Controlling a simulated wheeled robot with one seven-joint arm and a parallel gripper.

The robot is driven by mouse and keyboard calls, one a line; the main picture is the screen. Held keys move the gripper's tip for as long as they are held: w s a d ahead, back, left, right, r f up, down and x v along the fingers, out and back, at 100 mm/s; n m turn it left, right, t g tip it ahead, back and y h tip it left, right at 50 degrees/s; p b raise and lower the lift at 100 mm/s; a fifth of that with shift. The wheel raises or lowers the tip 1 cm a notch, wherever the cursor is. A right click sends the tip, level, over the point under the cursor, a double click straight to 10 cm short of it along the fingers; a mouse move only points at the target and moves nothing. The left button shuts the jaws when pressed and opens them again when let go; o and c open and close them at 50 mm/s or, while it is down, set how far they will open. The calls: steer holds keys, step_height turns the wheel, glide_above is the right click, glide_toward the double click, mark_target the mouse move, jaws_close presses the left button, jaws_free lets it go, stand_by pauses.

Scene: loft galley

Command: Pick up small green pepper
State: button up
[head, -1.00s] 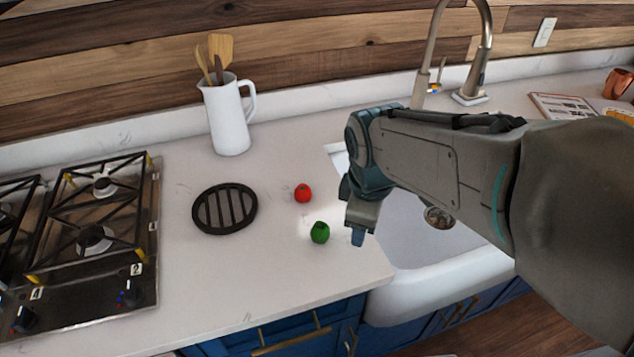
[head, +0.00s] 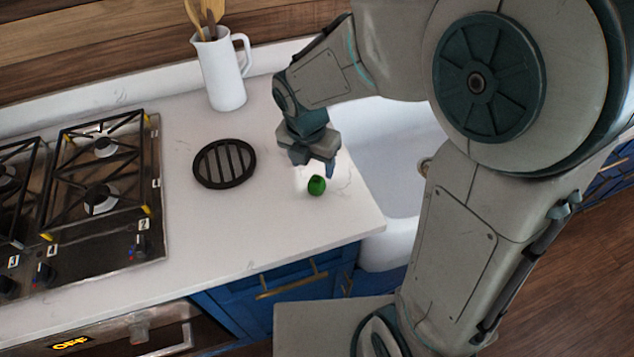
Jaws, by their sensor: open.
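The small green pepper (head: 317,186) sits on the white countertop, left of the sink and near the counter's front right corner. My gripper (head: 312,172) is open and points down just above and behind the pepper in the head view. Its fingers show close to the pepper's top; I cannot tell whether they touch it. The red pepper or tomato seen before is hidden behind my gripper and wrist.
A round black trivet (head: 225,164) lies left of the pepper. A white pitcher (head: 222,70) with wooden utensils stands behind it. A gas stove (head: 105,190) is at the left, and a white sink (head: 385,150) is at the right. The counter in front is clear.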

mark_target(316, 181)
steer(key=f, duration=0.3)
steer(key=shift+w+d, duration=0.1)
steer(key=shift+w, duration=0.1)
steer(key=shift+w+d+f+p, duration=0.1)
steer(key=shift+d+f+p, duration=0.05)
steer(key=shift+f, duration=1.2)
steer(key=shift+w+d+f+p, duration=0.1)
steer(key=shift+d+f+p, duration=0.05)
steer(key=shift+f, duration=1.2)
steer(key=c, duration=1)
